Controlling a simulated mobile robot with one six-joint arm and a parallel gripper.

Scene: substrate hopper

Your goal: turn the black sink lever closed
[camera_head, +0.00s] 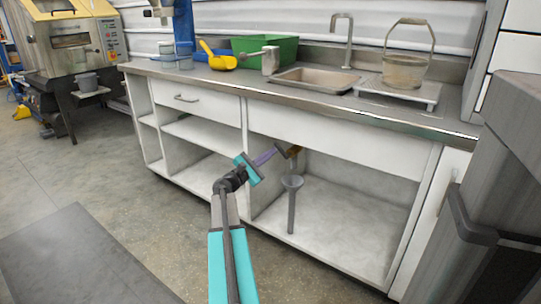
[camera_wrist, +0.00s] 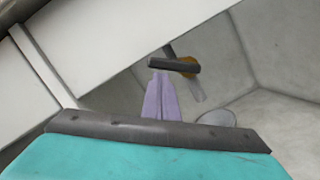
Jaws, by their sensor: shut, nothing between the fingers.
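The black sink lever (camera_wrist: 174,65) sits on a brass valve (camera_wrist: 190,73) under the sink, inside the open cabinet. In the wrist view the lever lies across the picture, just beyond my fingertips. My gripper (camera_wrist: 160,76) has its purple fingers together, with nothing between them. In the head view my gripper (camera_head: 274,151) reaches into the cabinet opening, with its tips close to the brass valve (camera_head: 295,150). I cannot tell whether the tips touch the lever. The lever is small and partly hidden by the fingers in the head view.
A grey funnel-topped pipe (camera_head: 292,183) stands below the valve. The cabinet's front panel (camera_head: 340,138) hangs above my gripper. Shelves (camera_head: 200,135) lie to the left.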

